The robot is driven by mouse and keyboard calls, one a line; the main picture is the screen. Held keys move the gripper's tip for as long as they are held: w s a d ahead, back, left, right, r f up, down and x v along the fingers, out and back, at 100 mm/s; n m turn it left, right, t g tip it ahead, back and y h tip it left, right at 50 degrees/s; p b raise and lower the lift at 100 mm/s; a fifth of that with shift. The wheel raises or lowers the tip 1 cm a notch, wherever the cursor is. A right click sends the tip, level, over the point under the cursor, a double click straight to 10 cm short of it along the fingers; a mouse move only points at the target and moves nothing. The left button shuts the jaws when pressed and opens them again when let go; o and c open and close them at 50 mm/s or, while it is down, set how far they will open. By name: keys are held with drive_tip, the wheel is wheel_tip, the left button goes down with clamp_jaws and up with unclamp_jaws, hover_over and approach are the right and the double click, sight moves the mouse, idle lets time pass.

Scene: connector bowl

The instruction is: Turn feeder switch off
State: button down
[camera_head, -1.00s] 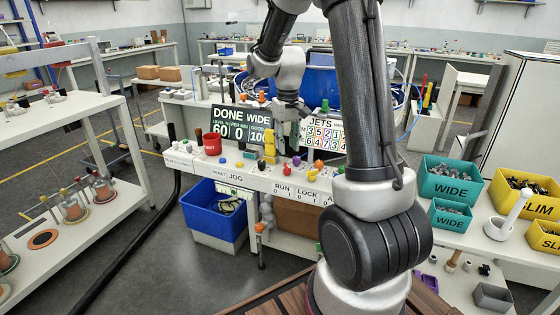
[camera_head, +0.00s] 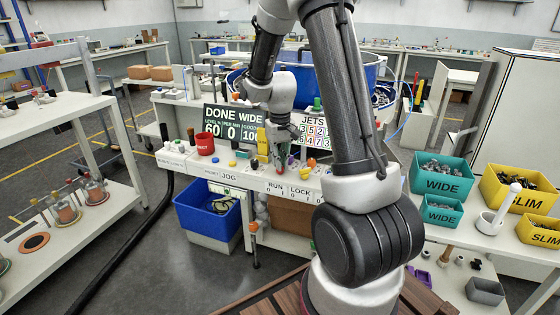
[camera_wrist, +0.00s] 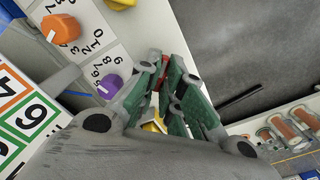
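A label reading FEEDER is not legible to me, so I cannot tell which control is the feeder switch. Labels RUN and LOCK, each with 1 and 0, show on the front panel (camera_head: 247,181) in the head view. My gripper (camera_head: 280,162) points down just above the panel near the RUN label. In the wrist view its green-padded fingers (camera_wrist: 163,78) come close together at the tips. A small red thing (camera_wrist: 163,70) shows at the fingertips, perhaps a switch lever. Whether the fingers grip it is unclear. A yellow part (camera_wrist: 154,125) shows between the fingers.
A purple dial knob (camera_wrist: 109,86) and an orange one (camera_wrist: 61,29) are near the fingers. The number board (camera_head: 312,129) and score board (camera_head: 232,121) stand behind the panel. A blue bin (camera_head: 207,210) is below.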

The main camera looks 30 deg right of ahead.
drive_tip(key=shift+n, duration=0.3)
drive_tip(key=n, duration=0.3)
drive_tip(key=shift+n, duration=0.3)
drive_tip(key=n, duration=0.4)
drive_tip(key=shift+n, duration=0.3)
drive_tip(key=n, duration=0.9)
idle(0.3)
drive_tip(key=c, duration=1.6)
unclamp_jaws()
drive_tip(key=shift+o, duration=0.2)
